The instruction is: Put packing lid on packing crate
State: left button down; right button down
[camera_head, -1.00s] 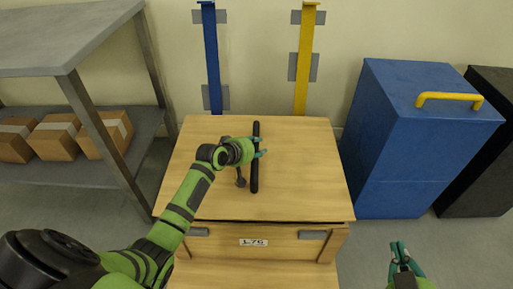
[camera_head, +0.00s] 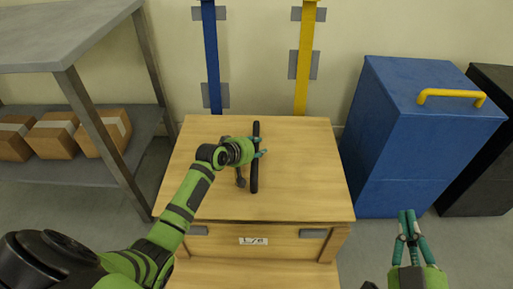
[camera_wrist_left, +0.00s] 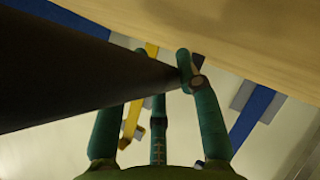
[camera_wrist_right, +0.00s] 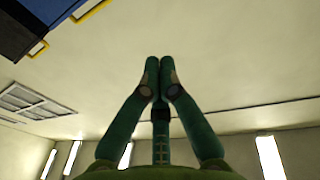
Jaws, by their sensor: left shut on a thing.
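The packing lid (camera_head: 310,170) is a flat wooden panel with a black bar handle (camera_head: 255,180) along its middle. It lies over the top of the wooden packing crate (camera_head: 285,246), with no clear gap at the front edge. The crate's front has a white label and grey plates. My left gripper (camera_head: 262,153) is shut on the handle; in the left wrist view the dark bar (camera_wrist_left: 70,75) runs between its fingers, beside the lid's wood (camera_wrist_left: 240,30). My right gripper (camera_head: 407,214) is empty, away at lower right; its fingertips (camera_wrist_right: 158,65) meet in the right wrist view.
A grey shelf (camera_head: 60,40) with several cardboard boxes (camera_head: 52,135) stands at the left. A blue case (camera_head: 410,140) with a yellow handle (camera_head: 450,94) stands at the right, beside a black one (camera_head: 490,150).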

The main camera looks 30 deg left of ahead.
pick_arm(q)
jog(key=shift+w, duration=0.15)
jog(key=shift+f+b, duration=0.55)
jog(key=shift+f, duration=0.1)
pick_arm(e)
notch_tip(320, 180, up, 7)
jog(key=s+a+n+t+y, duration=0.1)
jog(key=s+t+y, duration=0.1)
jog(key=t, duration=0.1)
jog(key=shift+s+a+f+y, duration=0.2)
jog(key=shift+s+a+y, duration=0.05)
jog(key=shift+y, duration=0.15)
pick_arm(q)
jog(key=shift+f, duration=0.4)
pick_arm(e)
jog(key=shift+f, duration=0.15)
pick_arm(q)
jog(key=c, duration=0.8)
grip_release()
pick_arm(e)
jog(key=shift+s, duration=0.1)
pick_arm(q)
jog(key=shift+f, duration=0.15)
